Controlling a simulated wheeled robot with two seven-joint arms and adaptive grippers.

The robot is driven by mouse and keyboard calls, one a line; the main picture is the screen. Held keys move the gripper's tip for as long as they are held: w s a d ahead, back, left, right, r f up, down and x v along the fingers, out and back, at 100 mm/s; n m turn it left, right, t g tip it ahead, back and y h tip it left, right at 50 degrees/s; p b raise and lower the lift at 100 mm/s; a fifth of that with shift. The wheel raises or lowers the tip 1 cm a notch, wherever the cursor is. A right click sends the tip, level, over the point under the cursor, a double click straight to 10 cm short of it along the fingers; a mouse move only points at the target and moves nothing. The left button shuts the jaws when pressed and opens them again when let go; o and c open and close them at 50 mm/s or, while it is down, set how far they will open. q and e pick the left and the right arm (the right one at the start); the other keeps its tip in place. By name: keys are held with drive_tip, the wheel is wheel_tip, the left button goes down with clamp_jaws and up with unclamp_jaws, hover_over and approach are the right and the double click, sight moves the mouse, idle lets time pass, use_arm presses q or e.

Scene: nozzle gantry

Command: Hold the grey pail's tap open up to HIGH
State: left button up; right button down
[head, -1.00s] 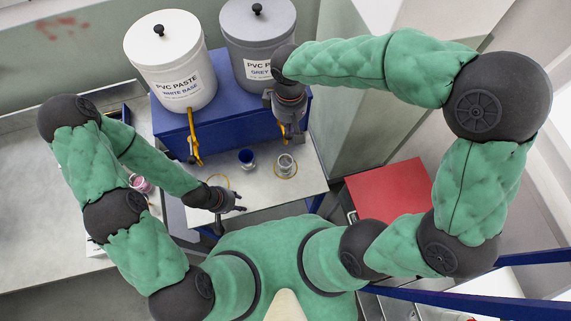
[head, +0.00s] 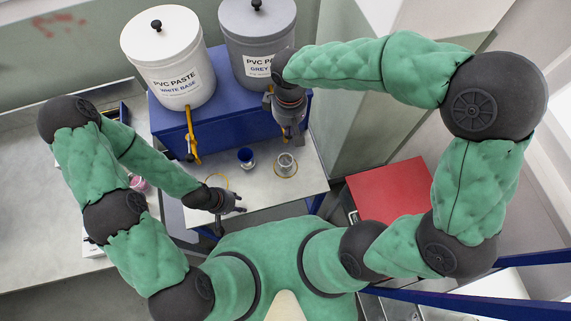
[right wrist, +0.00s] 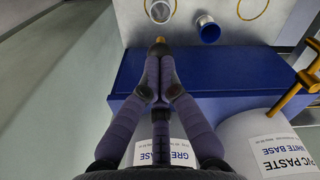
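The grey pail (head: 258,28) stands on a blue stand at the back, right of the white pail. Its tap is mostly hidden behind my right gripper (head: 290,136). In the right wrist view my right gripper (right wrist: 160,52) has its fingers together, with a small brass-coloured piece of the tap (right wrist: 160,42) at their tips. A clear cup (head: 286,163) stands inside a yellow ring on the pale shelf below; it also shows in the right wrist view (right wrist: 160,12). My left gripper (head: 240,203) is over the shelf's front left, away from the pails; its finger opening is unclear. No HIGH mark is legible.
The white pail (head: 170,60) has a brass tap (head: 192,135) hanging over the shelf (head: 225,180). A blue cup (head: 246,156) stands left of the clear cup. An empty yellow ring (head: 216,181) lies near my left gripper. A red-topped box (head: 388,190) stands at the right.

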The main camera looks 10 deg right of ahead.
use_arm(q)
drive_tip(key=shift+f+b, duration=0.4)
drive_tip(key=shift+f, duration=0.1)
use_arm(e)
drive_tip(key=shift+f, duration=0.65)
use_arm(q)
drive_tip(key=shift+r+p, duration=1.6)
use_arm(e)
drive_tip(key=shift+r, duration=2.05)
use_arm(q)
wheel_tip(320, 180, up, 4)
drive_tip(key=p, duration=0.3)
drive_tip(key=shift+f+p, duration=0.1)
drive_tip(key=shift+p, duration=0.3)
use_arm(e)
wheel_tip(320, 180, up, 5)
